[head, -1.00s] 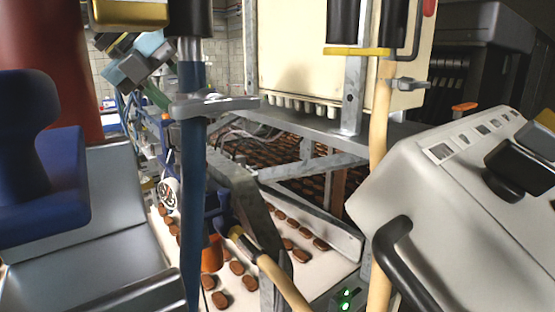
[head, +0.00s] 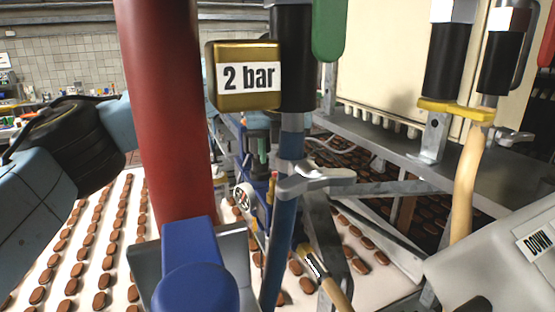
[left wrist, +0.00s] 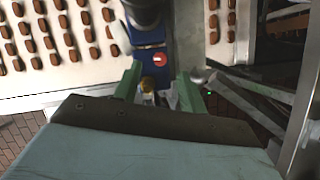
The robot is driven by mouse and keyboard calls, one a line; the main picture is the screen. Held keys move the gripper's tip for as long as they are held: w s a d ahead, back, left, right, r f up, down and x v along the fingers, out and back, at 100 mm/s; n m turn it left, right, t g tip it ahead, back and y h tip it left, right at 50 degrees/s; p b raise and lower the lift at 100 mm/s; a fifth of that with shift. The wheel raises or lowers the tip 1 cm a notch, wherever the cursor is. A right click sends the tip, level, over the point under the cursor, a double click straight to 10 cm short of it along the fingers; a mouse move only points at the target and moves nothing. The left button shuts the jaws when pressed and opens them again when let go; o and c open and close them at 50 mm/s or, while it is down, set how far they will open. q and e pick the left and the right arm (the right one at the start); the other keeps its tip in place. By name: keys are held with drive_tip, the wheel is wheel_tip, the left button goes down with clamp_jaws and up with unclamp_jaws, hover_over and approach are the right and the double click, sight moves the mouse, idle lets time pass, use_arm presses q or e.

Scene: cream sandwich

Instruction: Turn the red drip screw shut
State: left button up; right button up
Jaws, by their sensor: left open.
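My left gripper (left wrist: 157,84) shows in the left wrist view as two green fingers, spread apart. A blue block (left wrist: 148,58) with a red round part (left wrist: 159,60) bearing a white mark lies just beyond the fingertips; this looks like the drip screw's unit. A small brass-coloured piece (left wrist: 149,84) shows between the fingers, and I cannot tell if they touch it. In the head view my left arm (head: 45,200) passes behind the red column, which hides much of it. A blue unit (head: 262,215) with a white dial (head: 243,195) stands beyond. My right gripper is not in view.
The red column (head: 165,120), a gold "2 bar" block (head: 243,76) and a blue upright pipe (head: 281,235) stand in front. A blue part (head: 195,270) is at the bottom. Brown biscuits (head: 98,300) lie in rows on a white belt (head: 72,283). Metal framework (head: 400,165) fills the right side.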

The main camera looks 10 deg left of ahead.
sight(277, 172)
use_arm(q)
drive_tip(key=shift+p+x, duration=0.5)
drive_tip(key=shift+x, duration=1.6)
drive_tip(key=shift+c, duration=0.2)
clamp_jaws()
